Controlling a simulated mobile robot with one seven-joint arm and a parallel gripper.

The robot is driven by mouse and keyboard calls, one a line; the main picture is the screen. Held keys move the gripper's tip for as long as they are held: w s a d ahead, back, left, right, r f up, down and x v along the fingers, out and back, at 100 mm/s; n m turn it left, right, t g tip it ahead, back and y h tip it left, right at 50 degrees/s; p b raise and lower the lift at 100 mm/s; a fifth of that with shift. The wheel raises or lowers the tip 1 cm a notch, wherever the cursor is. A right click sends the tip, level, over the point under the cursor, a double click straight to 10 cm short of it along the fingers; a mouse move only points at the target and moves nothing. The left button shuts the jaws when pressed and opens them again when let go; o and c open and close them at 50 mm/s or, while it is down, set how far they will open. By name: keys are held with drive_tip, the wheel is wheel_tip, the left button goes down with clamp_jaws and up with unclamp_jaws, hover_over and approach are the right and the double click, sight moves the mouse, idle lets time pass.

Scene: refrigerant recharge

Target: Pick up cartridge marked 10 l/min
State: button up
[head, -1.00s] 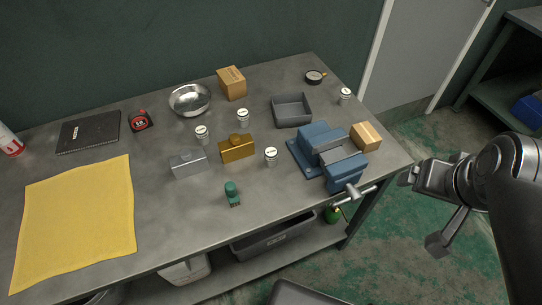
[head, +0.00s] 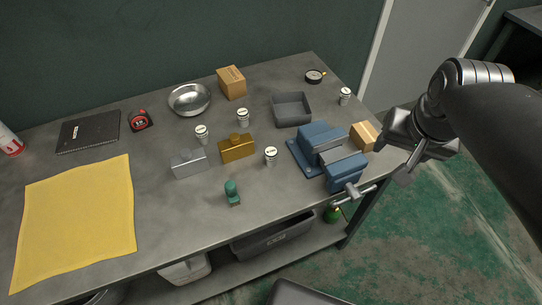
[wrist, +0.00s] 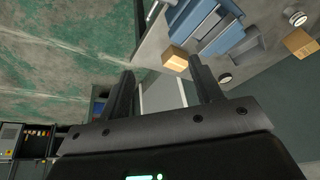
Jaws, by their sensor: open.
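Several small cartridges with white tops stand on the bench in the head view. In the wrist view my gripper (wrist: 162,66) is open and empty. A white-topped round thing (wrist: 297,18) shows there at upper right.
A grey tray (head: 292,110), cardboard box (head: 231,83), metal bowl (head: 189,99), steel block (head: 188,163) and green-topped item (head: 232,193) are also on the bench. The front middle is fairly clear.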

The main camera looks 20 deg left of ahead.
drive_tip(key=w+a+f+g, duration=0.25)
drive_tip(key=w+a, duration=0.25)
drive_tip(key=a, duration=0.4)
drive_tip(key=g, duration=0.2)
hover_over(271, 151)
drive_tip(key=shift+n+t+h, duration=0.25)
drive_tip(key=shift+n+h, duration=0.05)
drive_tip(key=shift+h, duration=0.1)
drive_tip(key=f, duration=1)
drive_tip(key=shift+s+d, duration=0.25)
drive_tip(key=shift+s, duration=0.05)
wheel_tip(271, 151, down, 5)
drive_tip(key=shift+a+r, duration=0.15)
drive_tip(key=f, duration=0.6)
drive_tip(key=shift+w+a+f, duration=0.1)
drive_tip(key=shift+w+f, duration=0.1)
drive_tip(key=shift+w, duration=0.15)
drive_tip(key=c, duration=1.1)
